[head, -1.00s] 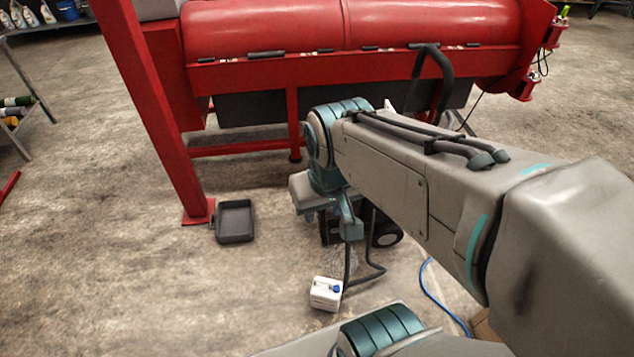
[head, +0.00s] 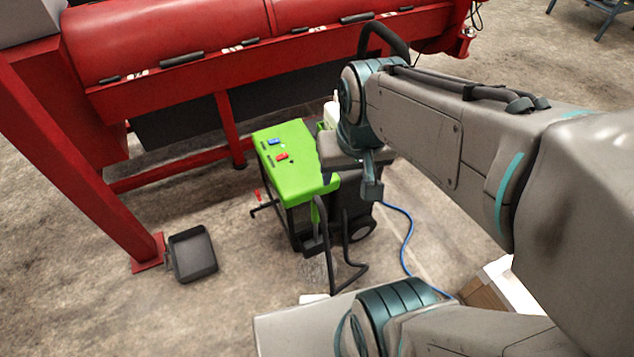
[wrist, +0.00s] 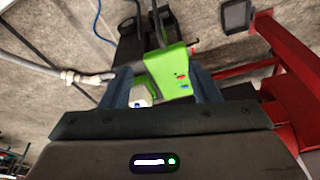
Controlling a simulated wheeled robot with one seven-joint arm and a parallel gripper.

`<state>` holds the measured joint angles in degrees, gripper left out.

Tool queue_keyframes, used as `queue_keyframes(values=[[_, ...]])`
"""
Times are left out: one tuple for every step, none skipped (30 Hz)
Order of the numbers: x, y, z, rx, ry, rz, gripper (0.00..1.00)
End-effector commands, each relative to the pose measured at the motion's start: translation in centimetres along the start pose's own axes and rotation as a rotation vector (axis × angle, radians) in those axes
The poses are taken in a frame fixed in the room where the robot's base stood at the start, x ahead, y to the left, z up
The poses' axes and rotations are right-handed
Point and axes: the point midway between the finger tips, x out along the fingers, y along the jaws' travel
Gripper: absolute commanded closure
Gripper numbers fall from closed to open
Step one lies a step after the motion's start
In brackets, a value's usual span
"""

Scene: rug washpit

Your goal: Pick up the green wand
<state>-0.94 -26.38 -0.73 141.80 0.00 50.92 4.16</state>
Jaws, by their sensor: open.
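I cannot make out a green wand in either view now. The green thing that shows is a wheeled machine with a flat green top (head: 295,160); it also shows in the wrist view (wrist: 168,68). My gripper (head: 352,180) is in front of the machine's right side in the head view, partly hidden by its own wrist. In the wrist view my gripper (wrist: 160,75) has its two dark fingers wide apart, with nothing held. The machine and a white container (wrist: 141,96) show beyond the gap.
A big red drum machine (head: 180,40) on red legs stands behind. A dark tray (head: 192,254) lies on the floor at left. A blue hose (head: 408,235) runs at right. A cardboard box (head: 490,290) is at lower right. Floor at far left is clear.

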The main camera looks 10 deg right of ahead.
Motion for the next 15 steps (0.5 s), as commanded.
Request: queue_keyframes(values=[[2.1,-0.1,-0.4,0.029,-0.014,-0.008,0.44],[2.9,-0.2,-0.8,0.055,-0.021,-0.012,0.44],[4.3,-0.3,-1.5,0.097,-0.032,-0.017,0.44],[5.4,-0.3,-2.0,0.133,-0.042,-0.020,0.44],[6.5,-0.4,-2.7,0.173,-0.052,-0.022,0.44],[8.2,-0.4,-3.5,0.229,-0.065,-0.024,0.44],[9.4,-0.5,-4.2,0.272,-0.075,-0.024,0.44],[10.7,-0.5,-4.8,0.315,-0.086,-0.024,0.44],[12.3,-0.5,-5.6,0.371,-0.099,-0.022,0.44],[13.7,-0.5,-6.2,0.414,-0.108,-0.019,0.44],[15.0,-0.5,-6.9,0.456,-0.117,-0.015,0.44],[16.8,-0.6,-7.7,0.509,-0.128,-0.010,0.44],[18.1,-0.6,-8.3,0.550,-0.137,-0.005,0.44],[19.6,-0.6,-8.8,0.592,-0.145,0.001,0.44],[21.6,-0.7,-9.6,0.645,-0.155,0.011,0.44]])
